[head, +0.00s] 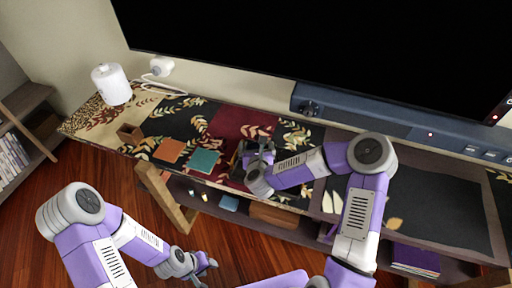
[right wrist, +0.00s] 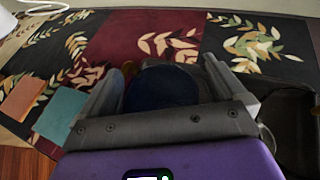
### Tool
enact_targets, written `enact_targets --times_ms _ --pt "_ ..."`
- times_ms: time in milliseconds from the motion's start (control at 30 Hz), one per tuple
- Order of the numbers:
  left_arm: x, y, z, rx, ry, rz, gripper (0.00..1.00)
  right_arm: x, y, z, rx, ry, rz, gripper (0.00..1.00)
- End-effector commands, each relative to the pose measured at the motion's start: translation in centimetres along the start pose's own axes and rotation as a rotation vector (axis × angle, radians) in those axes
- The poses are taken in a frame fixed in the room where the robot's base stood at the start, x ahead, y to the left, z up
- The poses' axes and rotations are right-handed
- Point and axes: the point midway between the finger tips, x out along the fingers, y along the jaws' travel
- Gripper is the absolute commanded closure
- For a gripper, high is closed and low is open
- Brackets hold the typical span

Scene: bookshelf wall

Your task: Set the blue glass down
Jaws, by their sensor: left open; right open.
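The blue glass (right wrist: 162,86) shows in the right wrist view as a dark blue round shape between the two fingers of my right gripper (right wrist: 165,85). The gripper's body hides its near side, and I cannot tell whether the fingers touch it. In the head view my right gripper (head: 258,152) is low over the patterned table runner (head: 230,122), and I cannot make out the glass there. My right gripper is open around the glass. My left gripper (head: 204,272) is open and empty, low in front of the table above the wooden floor.
An orange-brown coaster (head: 169,150) and a teal coaster (head: 204,162) lie left of my right gripper. A small brown box (head: 130,133) and a white cylinder (head: 111,84) are farther left. A big black screen (head: 320,45) and a blue bar (head: 350,112) stand behind.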

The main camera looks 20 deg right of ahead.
Motion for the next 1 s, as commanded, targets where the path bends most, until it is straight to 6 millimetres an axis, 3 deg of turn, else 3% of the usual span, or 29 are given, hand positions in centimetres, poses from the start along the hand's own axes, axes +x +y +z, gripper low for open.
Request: enact_targets --times_ms 167,267,633,800,1000 --pt "-0.6 0.2 0.0 0.0 0.0 0.0 0.57 -0.2 0.1 0.5 0.0 0.0 0.001 0.02" --pt "-0.9 0.3 0.0 0.0 0.0 0.0 0.57 -1.8 0.1 0.5 -0.003 0.001 0.004 0.02" --pt "-2.9 1.1 0.1 0.0 0.0 0.0 0.57 -10.3 0.1 0.5 -0.004 0.0 0.005 0.02" --pt "-4.3 1.6 0.2 0.0 0.0 0.0 0.57 -11.6 0.1 0.5 -0.001 0.002 0.002 0.02" --pt "-4.8 1.8 0.2 0.0 0.0 0.0 0.57 -12.2 0.1 0.3 -0.001 0.0 0.001 0.02"
